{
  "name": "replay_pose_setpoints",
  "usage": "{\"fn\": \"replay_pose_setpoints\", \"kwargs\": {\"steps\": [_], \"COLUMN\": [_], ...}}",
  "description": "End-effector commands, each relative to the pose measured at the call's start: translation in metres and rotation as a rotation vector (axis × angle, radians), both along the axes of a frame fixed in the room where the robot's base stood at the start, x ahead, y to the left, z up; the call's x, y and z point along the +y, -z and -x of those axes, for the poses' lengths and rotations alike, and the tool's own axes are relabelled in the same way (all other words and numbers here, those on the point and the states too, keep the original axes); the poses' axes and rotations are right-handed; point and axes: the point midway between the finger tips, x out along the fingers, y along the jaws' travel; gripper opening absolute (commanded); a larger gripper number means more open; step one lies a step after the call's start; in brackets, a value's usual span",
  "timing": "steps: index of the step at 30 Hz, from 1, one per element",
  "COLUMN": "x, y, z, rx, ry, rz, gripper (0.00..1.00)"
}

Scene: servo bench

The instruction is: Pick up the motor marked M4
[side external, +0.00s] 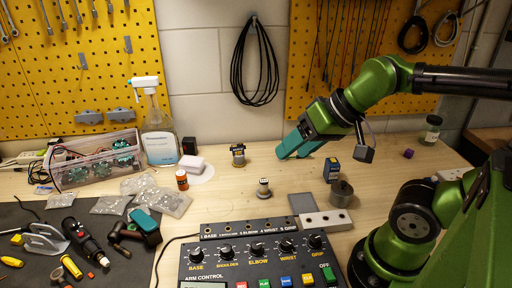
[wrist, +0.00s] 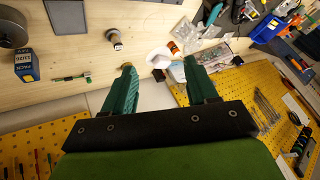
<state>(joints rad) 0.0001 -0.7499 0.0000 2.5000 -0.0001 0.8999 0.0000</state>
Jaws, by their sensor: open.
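One small motor-like part (side external: 238,155), with a dark and yellowish top, stands upright left of my gripper. Another (side external: 263,187), squat with a pale top, stands nearer the control box. I cannot read M4 on either. In the wrist view the pale-topped part (wrist: 115,38) is beyond the left finger. A small dark part (wrist: 158,75) shows between the fingers, seemingly the dark-topped one. My gripper (side external: 291,154) has green fingers, spread apart and empty, low near the wall, right of both parts. It also shows in the wrist view (wrist: 159,66).
A blue box (side external: 332,170) and a grey cylinder (side external: 341,193) stand to the right. A control box (side external: 258,262) fills the front. A spray bottle (side external: 159,135), orange bottle (side external: 182,180) and clear bin (side external: 92,160) are left. The wall is close behind.

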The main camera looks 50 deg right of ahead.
Motion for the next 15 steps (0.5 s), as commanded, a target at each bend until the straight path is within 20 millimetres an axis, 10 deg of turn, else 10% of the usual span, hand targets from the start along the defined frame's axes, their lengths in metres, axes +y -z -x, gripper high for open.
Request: {"fn": "replay_pose_setpoints", "kwargs": {"steps": [8,15], "x": [-0.015,-0.055], "y": [0.013,0.087], "z": [-0.004,-0.01], "rx": [0.056,0.402], "ry": [0.061,0.368], "rz": [-0.004,-0.248], "gripper": [0.58,0.58]}}
